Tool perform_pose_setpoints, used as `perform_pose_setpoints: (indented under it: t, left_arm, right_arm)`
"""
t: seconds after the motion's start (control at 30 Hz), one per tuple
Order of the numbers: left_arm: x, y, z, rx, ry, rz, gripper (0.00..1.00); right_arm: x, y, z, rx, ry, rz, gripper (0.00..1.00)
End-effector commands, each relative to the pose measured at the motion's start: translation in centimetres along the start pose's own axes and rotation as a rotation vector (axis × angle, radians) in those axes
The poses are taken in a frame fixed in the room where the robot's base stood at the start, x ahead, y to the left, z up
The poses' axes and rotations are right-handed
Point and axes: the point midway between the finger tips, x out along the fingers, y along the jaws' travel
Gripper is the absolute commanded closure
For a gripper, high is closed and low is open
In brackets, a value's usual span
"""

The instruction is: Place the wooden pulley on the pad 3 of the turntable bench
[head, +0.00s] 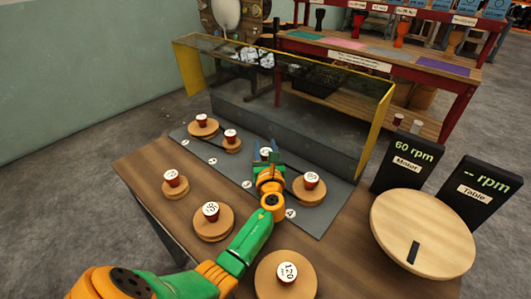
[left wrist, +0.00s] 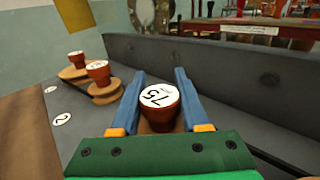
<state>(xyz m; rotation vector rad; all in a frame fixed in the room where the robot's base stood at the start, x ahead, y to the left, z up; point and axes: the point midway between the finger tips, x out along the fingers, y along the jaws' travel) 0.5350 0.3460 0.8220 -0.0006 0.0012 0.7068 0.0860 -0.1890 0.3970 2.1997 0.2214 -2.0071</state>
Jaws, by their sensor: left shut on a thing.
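My left gripper (head: 268,161) is shut on the red knob of a wooden pulley (head: 265,152) at the grey strip. In the left wrist view the knob (left wrist: 160,108) sits between the blue fingers, its white top reading what looks like 75. Its wooden disc is mostly hidden, so I cannot tell whether it touches the strip. The grey strip of the bench (head: 225,168) carries numbered white labels; the label (head: 247,185) in front of my gripper looks like 3, while label 2 (left wrist: 62,119) shows in the left wrist view. My right gripper is not in view.
Two pulleys (head: 203,130) (head: 231,146) stand left of my gripper on the strip, and another (head: 310,193) stands right. More pulleys, including one marked 120 (head: 286,283), stand on the bench's wood. A clear guard (head: 290,75) rises behind; a round turntable (head: 422,232) is at right.

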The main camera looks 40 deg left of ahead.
Motion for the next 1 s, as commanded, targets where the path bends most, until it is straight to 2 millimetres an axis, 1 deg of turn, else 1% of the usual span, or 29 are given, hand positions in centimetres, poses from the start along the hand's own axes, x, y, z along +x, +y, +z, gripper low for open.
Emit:
perform_pose_setpoints:
  t: [0.13,0.17,0.2,0.27,0.53,0.6,0.67,0.7,0.8,0.9,1.0]
  left_arm:
    - [0.0,0.0,-0.2,0.001,0.000,0.000,1.00]
    - [0.0,0.0,-0.2,0.001,0.000,-0.001,0.53]
    - [0.0,0.0,-0.1,0.001,0.000,-0.001,0.42]
    - [0.0,0.0,-0.1,0.001,0.000,0.000,0.26]
    - [0.0,0.0,-0.1,0.001,0.000,0.000,0.25]
    - [-0.3,0.0,0.4,0.001,0.001,-0.001,0.25]
    - [-1.4,-0.1,0.6,0.005,0.002,-0.003,0.25]
    - [-2.4,0.0,0.7,0.003,0.004,-0.002,0.25]
    - [-4.7,0.0,0.6,0.003,0.003,-0.003,0.25]
    - [-6.5,0.0,0.4,0.003,0.002,-0.002,0.25]
    - [-7.4,0.0,0.2,0.002,0.001,-0.001,0.25]
  right_arm:
    - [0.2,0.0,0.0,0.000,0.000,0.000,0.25]
    - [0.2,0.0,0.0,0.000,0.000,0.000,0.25]
    - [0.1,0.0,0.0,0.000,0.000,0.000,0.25]
    - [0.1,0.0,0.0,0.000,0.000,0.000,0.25]
    - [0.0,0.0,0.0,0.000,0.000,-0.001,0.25]
    - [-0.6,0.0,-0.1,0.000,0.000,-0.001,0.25]
    - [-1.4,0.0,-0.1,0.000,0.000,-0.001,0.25]
    - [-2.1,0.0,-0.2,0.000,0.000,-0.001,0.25]
    - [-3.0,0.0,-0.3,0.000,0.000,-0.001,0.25]
    - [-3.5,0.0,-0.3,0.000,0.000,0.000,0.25]
    - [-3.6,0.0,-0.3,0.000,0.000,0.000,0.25]
